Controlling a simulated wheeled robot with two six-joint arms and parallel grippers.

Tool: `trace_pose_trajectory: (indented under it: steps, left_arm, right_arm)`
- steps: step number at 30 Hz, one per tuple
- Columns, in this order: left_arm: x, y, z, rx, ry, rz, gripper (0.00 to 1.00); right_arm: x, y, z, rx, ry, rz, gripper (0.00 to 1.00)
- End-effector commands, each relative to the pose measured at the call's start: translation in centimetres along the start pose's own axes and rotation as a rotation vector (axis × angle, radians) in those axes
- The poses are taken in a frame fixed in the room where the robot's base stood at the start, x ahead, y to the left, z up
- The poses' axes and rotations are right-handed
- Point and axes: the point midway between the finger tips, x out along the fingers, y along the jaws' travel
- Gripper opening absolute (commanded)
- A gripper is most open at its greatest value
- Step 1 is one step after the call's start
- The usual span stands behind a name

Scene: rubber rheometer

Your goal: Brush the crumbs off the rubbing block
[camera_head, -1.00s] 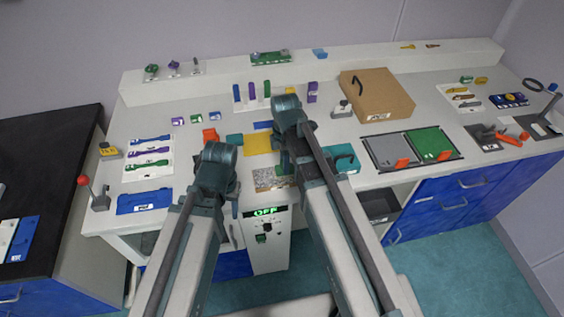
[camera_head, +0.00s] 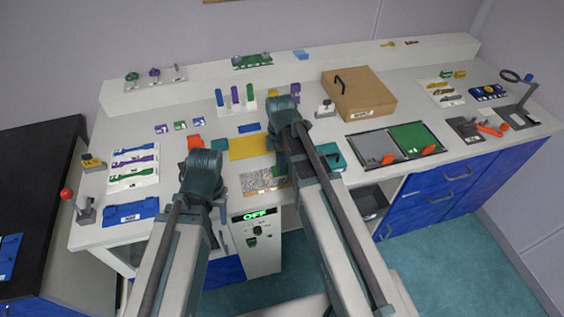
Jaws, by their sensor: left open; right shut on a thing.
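A flat speckled piece (camera_head: 262,181) lies near the table's front edge, between my arms; it may be the rubbing block with crumbs on it, but I cannot make out single crumbs. A yellow block (camera_head: 250,147) lies just behind it. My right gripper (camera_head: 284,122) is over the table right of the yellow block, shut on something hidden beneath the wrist. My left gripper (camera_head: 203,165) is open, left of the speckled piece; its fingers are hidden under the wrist.
Behind my grippers stand coloured posts (camera_head: 235,97). A brown box (camera_head: 357,94) and a grey and green tray (camera_head: 415,139) are to the right. A blue tray (camera_head: 130,212) and a red-knobbed lever (camera_head: 67,194) are to the left. Bare tabletop shows around the small coloured tags.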

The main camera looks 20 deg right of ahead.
Motion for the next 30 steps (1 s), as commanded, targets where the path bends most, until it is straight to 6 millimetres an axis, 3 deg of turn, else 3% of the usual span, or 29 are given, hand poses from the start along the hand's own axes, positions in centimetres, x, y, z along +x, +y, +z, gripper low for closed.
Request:
trace_pose_trajectory:
  steps: [10,20,30]
  left_arm:
    - [0.2,0.0,0.0,0.0,0.0,0.0,0.5]
    - [0.3,0.0,0.0,0.0,0.0,0.0,0.5]
    - [0.1,0.0,0.0,0.0,0.0,0.0,0.5]
  right_arm:
    - [0.3,0.0,-3.0,-0.001,0.001,0.0,0.0]
    - [0.3,0.0,-3.7,-0.002,0.003,0.0,0.0]
    - [0.1,0.0,-6.2,-0.002,0.003,0.0,0.0]
